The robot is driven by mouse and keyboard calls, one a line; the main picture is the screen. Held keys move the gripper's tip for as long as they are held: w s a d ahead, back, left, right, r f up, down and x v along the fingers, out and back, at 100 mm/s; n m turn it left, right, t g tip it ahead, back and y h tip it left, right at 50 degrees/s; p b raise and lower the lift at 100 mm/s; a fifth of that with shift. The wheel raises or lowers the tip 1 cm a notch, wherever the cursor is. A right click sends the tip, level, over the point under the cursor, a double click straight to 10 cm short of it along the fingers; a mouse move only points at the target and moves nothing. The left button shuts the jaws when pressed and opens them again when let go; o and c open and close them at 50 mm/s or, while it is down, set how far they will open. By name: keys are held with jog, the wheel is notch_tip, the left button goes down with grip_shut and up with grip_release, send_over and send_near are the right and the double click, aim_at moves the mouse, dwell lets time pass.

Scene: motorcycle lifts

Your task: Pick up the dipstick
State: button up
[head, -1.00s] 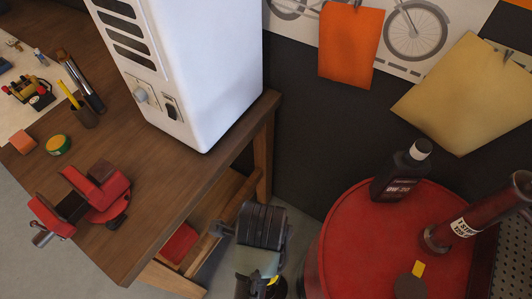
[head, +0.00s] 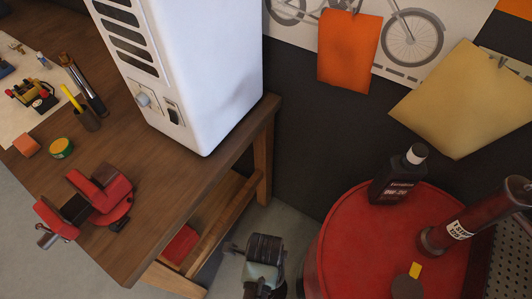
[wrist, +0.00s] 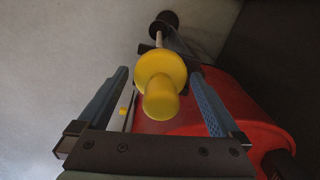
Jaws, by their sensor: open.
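The dipstick shows in the wrist view as a yellow knob with a round collar (wrist: 162,80). It sits between the two fingers of my gripper (wrist: 158,92), with visible gaps on both sides. The fingers are apart and hold nothing. Beyond the collar are a pale thin rod and dark round parts, partly hidden by the knob. I cannot tell how deep the knob lies between the fingers. In the head view, the end of my arm is at the bottom middle, beside the red drum (head: 345,235); the fingertips and dipstick cannot be made out there.
A black bottle (head: 397,178) and a dark red tube (head: 470,220) stand on the drum. At left, a wooden workbench (head: 170,205) carries a red vise (head: 98,200) and a white cabinet (head: 210,70). Grey floor shows between bench and drum.

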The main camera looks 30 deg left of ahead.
jog(key=shift+f, duration=0.2)
jog(key=c, duration=1.6)
jog(key=shift+r, duration=0.15)
